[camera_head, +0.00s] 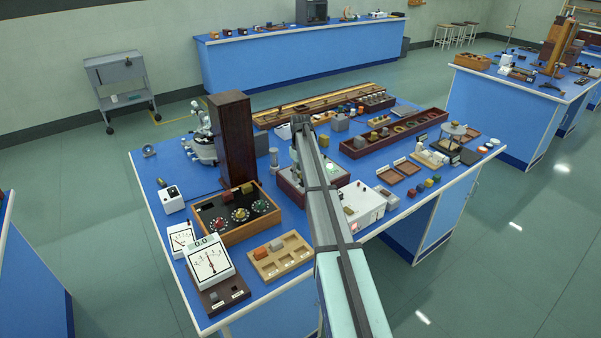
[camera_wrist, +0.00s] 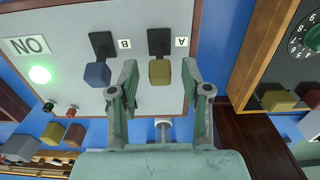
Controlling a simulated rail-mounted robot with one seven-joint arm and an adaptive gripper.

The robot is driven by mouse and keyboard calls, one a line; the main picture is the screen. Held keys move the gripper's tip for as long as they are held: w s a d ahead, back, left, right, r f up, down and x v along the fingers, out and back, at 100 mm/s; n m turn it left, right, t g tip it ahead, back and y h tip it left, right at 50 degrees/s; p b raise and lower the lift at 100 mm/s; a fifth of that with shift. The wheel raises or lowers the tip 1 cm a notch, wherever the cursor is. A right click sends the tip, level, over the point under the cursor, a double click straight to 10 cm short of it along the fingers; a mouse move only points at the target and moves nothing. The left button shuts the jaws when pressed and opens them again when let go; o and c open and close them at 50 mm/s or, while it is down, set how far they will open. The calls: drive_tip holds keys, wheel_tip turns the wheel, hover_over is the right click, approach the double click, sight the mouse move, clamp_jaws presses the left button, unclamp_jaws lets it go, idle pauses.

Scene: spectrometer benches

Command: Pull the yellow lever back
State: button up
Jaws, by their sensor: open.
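The yellow lever (camera_wrist: 160,72) has a dark base plate marked A and a block-shaped yellow knob. It stands on a pale panel (camera_wrist: 140,20) in the wrist view. My gripper (camera_wrist: 159,78) is open, with one finger on each side of the yellow knob. The left finger lies in the gap between the yellow lever and a blue lever (camera_wrist: 97,74) marked B. I cannot tell if either finger touches the knob. In the head view my arm reaches over the bench and hides most of the lever area.
An ON label (camera_wrist: 28,46) and a lit green lamp (camera_wrist: 40,74) are on the panel. A wooden box with a dial (camera_wrist: 312,38) lies to the right. A tall dark wooden case (camera_head: 232,140) stands on the blue bench (camera_head: 150,172), left of my arm.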

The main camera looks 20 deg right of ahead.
clamp_jaws()
